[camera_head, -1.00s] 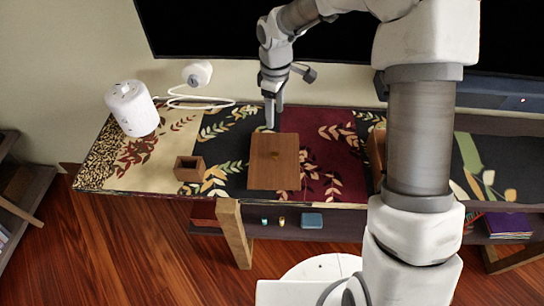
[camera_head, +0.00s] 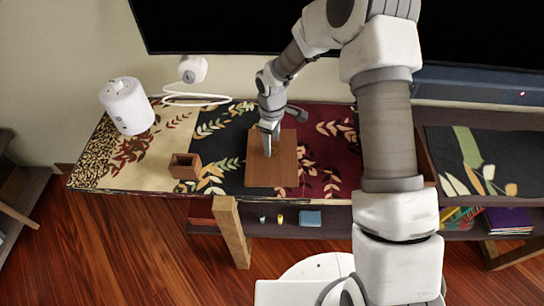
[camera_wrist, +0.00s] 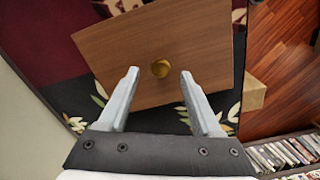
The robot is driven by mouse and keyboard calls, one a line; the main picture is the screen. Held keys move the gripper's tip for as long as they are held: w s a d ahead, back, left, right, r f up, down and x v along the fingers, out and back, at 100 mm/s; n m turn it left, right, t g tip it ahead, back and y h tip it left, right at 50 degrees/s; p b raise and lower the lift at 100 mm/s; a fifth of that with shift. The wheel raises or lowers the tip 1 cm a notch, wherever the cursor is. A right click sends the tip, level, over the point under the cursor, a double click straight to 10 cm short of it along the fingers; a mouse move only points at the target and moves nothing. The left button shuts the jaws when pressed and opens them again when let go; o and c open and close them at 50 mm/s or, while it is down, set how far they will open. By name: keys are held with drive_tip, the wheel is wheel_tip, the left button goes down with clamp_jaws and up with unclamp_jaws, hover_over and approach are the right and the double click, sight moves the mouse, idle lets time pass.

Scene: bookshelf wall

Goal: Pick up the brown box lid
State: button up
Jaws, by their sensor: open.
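The brown box lid (camera_head: 272,172) is a flat wooden panel on the floral table top. I cannot tell the exact height of the fingertips above the lid.
A small open brown box (camera_head: 186,166) stands left of the lid. A white cylinder (camera_head: 129,106) and a white device with a cable (camera_head: 192,69) are at the back left. A dark screen (camera_head: 230,25) is behind the table. The shelf below holds small items.

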wheel_tip(320, 180, down, 3)
drive_tip(key=shift+f, duration=0.1)
clamp_jaws()
idle(0.4)
